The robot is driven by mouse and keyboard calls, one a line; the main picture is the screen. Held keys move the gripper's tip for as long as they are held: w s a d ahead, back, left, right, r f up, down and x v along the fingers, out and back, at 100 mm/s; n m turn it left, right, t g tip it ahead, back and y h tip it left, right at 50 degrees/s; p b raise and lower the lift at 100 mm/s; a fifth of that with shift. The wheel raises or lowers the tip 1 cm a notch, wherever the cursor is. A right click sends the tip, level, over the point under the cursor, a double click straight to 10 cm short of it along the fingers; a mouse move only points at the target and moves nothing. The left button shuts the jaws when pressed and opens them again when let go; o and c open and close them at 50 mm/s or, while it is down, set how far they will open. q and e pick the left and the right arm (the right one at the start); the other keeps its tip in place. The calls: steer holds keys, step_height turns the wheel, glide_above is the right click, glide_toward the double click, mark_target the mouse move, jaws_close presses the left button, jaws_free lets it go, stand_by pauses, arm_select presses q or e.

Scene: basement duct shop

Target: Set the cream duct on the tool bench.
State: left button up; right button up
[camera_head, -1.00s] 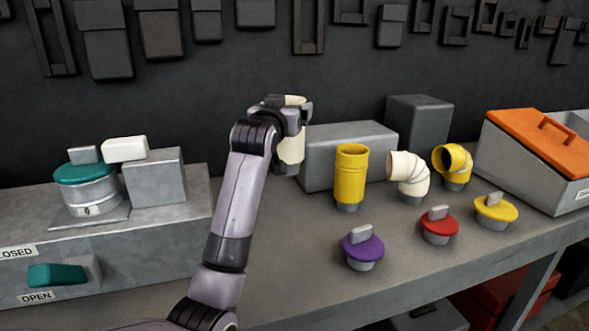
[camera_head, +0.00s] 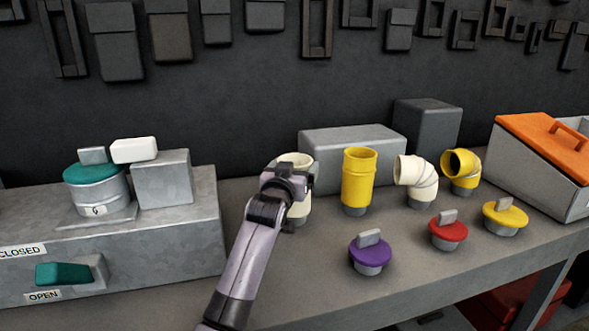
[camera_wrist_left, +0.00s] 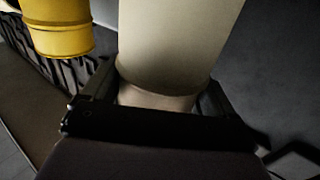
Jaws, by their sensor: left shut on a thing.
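The straight cream duct (camera_head: 302,209) stands about upright at the left of the row of duct pieces on the grey bench (camera_head: 300,275). My left gripper (camera_head: 288,184) is shut around the duct, and its wrist hides part of it. In the left wrist view the cream duct (camera_wrist_left: 178,45) rises between the two fingers, gripped at its narrower lower part. I cannot tell whether its lower end touches the bench. A cream elbow duct (camera_head: 416,178) stands apart, further right. My right gripper is not in view.
A yellow straight duct (camera_head: 359,178) stands close to the right. A yellow elbow (camera_head: 462,168) and purple (camera_head: 370,252), red (camera_head: 448,233) and yellow (camera_head: 505,216) caps stand further right. A grey box (camera_head: 352,148) is behind. A grey cabinet (camera_head: 150,250) is left.

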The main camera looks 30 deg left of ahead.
arm_select(q)
steer(key=o, duration=1.5)
steer(key=shift+f, duration=0.1)
steer(key=shift+c, duration=0.2)
steer(key=shift+s, duration=0.15)
steer(key=v, duration=1.1)
steer(key=shift+s, duration=0.3)
steer(key=shift+d, duration=0.15)
